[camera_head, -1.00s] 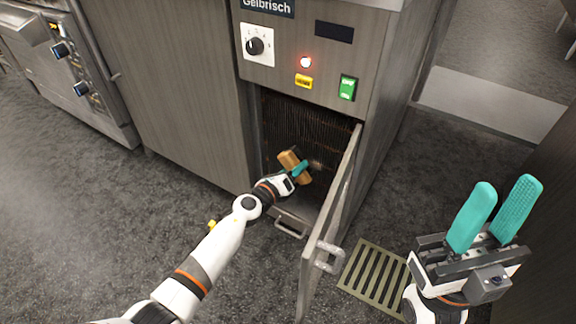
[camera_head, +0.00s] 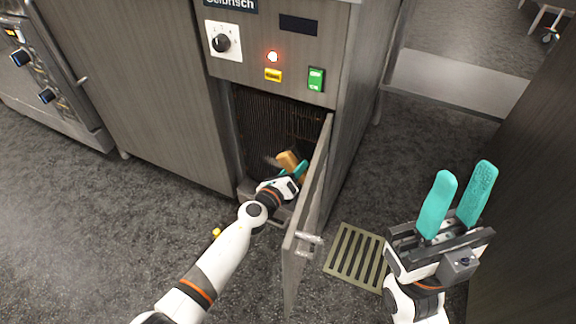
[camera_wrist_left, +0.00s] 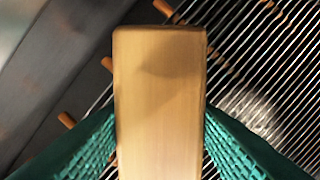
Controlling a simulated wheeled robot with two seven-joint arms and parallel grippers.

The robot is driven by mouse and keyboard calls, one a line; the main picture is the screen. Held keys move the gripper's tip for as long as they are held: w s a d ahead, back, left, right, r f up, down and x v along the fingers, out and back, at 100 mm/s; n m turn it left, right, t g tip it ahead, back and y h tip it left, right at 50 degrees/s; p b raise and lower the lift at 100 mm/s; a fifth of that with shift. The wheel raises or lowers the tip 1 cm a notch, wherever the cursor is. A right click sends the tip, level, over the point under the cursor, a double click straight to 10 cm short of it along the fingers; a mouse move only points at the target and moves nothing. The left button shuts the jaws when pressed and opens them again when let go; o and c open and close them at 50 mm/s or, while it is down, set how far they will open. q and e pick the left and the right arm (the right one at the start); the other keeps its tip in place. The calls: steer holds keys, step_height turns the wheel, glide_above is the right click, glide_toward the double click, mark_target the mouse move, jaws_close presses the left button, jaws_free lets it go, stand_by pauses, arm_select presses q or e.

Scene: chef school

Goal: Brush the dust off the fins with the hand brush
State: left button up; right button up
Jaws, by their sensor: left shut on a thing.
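The fins (camera_head: 262,120) stand as a dark upright row inside the open lower compartment of the cabinet. In the left wrist view they show as thin parallel metal lines (camera_wrist_left: 235,60), with a pale grey dusty patch (camera_wrist_left: 252,114) at the right. My left gripper (camera_head: 292,172) is inside the opening, shut on the wooden hand brush (camera_head: 287,160). The brush's wooden back (camera_wrist_left: 160,95) fills the middle of the left wrist view between the green fingers and hides its bristles; I cannot tell whether they touch the fins. My right gripper (camera_head: 457,205) is open and empty, fingers up, outside at the right.
The cabinet door (camera_head: 303,225) stands open just right of my left forearm, its handle (camera_head: 308,243) facing out. A floor grate (camera_head: 355,257) lies right of the door. A panel with a dial (camera_head: 222,42) and green switch (camera_head: 316,79) is above the opening.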

arm_select(q)
steer(key=p+v, duration=0.1)
steer(key=v, duration=0.5)
steer(key=shift+s+d+f, duration=0.15)
steer(key=shift+d+f, duration=0.05)
steer(key=shift+f, duration=0.15)
steer(key=shift+s, duration=0.1)
steer(key=shift+v, duration=1.45)
steer(key=shift+d+f, duration=0.1)
steer(key=shift+f, duration=0.05)
